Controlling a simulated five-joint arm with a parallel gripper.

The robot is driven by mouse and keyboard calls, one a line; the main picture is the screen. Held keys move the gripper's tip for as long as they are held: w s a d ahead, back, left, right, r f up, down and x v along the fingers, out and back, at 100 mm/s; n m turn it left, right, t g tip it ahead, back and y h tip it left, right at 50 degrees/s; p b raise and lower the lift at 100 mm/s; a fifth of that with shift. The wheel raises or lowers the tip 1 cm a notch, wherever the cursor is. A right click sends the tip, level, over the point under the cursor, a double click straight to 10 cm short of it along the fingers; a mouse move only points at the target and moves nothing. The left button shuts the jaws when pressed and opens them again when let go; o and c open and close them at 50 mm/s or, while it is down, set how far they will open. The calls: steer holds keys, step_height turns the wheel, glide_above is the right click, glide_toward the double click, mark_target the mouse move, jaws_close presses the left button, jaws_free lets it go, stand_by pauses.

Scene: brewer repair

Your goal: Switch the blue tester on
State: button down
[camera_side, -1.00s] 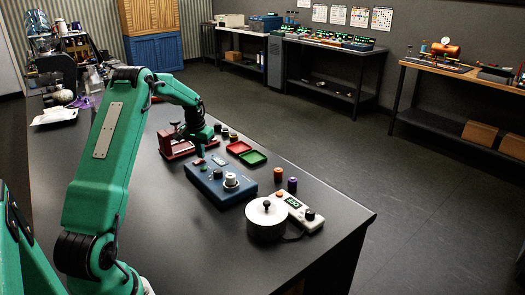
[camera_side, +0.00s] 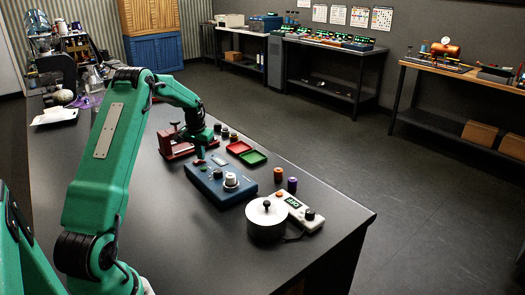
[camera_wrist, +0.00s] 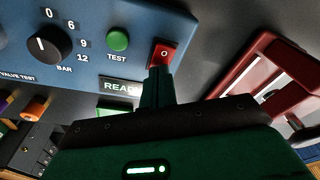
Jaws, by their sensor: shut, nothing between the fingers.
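The blue tester (camera_side: 222,184) lies on the dark bench, with a white part standing on its right end. In the wrist view the tester's blue panel (camera_wrist: 105,14) shows a black dial (camera_wrist: 46,45) marked in bar, a green TEST button (camera_wrist: 117,40) and a lit READY display (camera_wrist: 120,87). A red rocker switch (camera_wrist: 164,54) marked O sits at the panel's right edge. My gripper (camera_wrist: 160,72) is shut and empty. Its tips are right at the lower edge of the switch; I cannot tell whether they touch it. My gripper (camera_side: 199,154) is over the tester's far left end in the side view.
A red clamp stand (camera_side: 176,146) is close beside my gripper, left of the tester. Red (camera_side: 238,147) and green (camera_side: 253,158) trays lie behind it. The bench front is clear.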

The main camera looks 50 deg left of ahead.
step_height(320, 180, up, 7)
stand_by(1.1)
steer(key=s+d+r+m+t, duration=0.1)
steer(key=d+r, duration=0.4)
steer(key=d, duration=0.3)
steer(key=s+d+r+m, duration=0.1)
steer(key=d+r, duration=0.3)
steer(key=d, duration=0.3)
steer(key=s+d+r+m+t, duration=0.1)
steer(key=s+d+r, duration=0.1)
steer(key=d+r, duration=0.45)
steer(key=s+d+f+m+t+h, duration=0.1)
steer(key=s+d+f+m+t, duration=0.1)
steer(key=s+d, duration=1.5)
steer(key=shift+d+f+m, duration=0.35)
steer(key=shift+d+m, duration=0.15)
steer(key=shift+d, duration=0.45)
